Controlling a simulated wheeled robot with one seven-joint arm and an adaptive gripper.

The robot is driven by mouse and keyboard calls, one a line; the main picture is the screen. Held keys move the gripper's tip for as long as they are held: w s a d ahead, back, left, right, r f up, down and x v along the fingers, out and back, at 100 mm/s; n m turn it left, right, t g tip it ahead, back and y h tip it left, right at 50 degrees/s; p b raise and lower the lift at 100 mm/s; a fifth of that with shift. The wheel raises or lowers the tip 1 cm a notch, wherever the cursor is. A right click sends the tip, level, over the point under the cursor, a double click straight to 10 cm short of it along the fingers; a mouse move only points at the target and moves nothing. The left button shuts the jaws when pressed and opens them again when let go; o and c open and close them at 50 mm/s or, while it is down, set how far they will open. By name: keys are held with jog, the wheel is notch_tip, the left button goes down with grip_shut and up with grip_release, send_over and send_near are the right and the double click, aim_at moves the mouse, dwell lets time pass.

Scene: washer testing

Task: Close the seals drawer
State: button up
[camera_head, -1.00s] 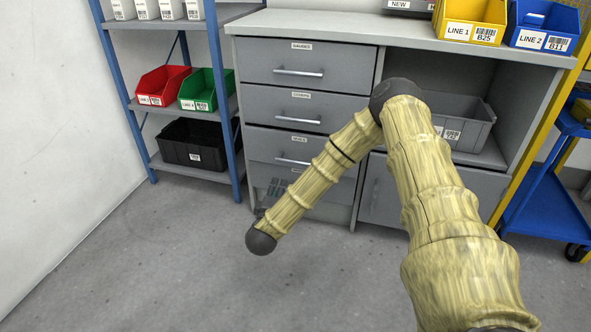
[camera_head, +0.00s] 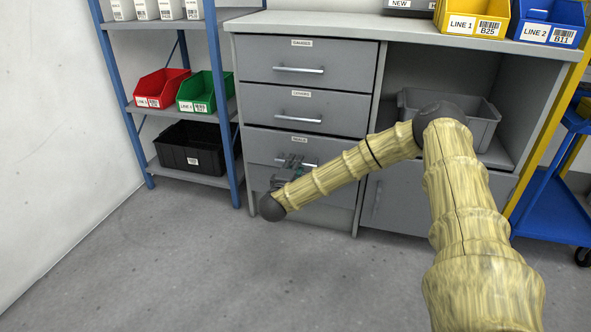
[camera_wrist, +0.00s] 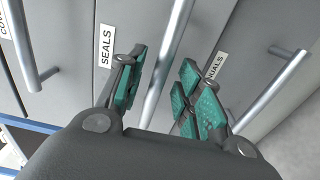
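The seals drawer (camera_head: 258,146) is the third grey front down in the cabinet, labelled SEALS; how far it stands out is hard to tell. Its label (camera_wrist: 106,46) shows at the left in the wrist view. Its bar handle (camera_wrist: 172,52) runs between the two green-padded fingers of my gripper (camera_wrist: 163,68). The fingers are open, one on each side of the bar in the picture; contact cannot be made out. In the head view my gripper (camera_head: 291,164) is at the front of this drawer and hides part of the handle.
Two drawers, gauges (camera_head: 258,62) and one below it (camera_head: 258,105), are above. The manuals drawer with its handle (camera_wrist: 275,88) is below. A blue-posted shelf (camera_head: 226,120) stands at the left. The floor in front (camera_head: 200,260) is clear.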

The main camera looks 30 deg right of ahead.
jog(key=shift+w+d, duration=0.4)
jog(key=shift+d, duration=0.1)
jog(key=shift+c, duration=0.3)
grip_shut()
jog(key=shift+w+a+p, duration=0.1)
jog(key=shift+a+p, duration=0.1)
jog(key=shift+p, duration=0.7)
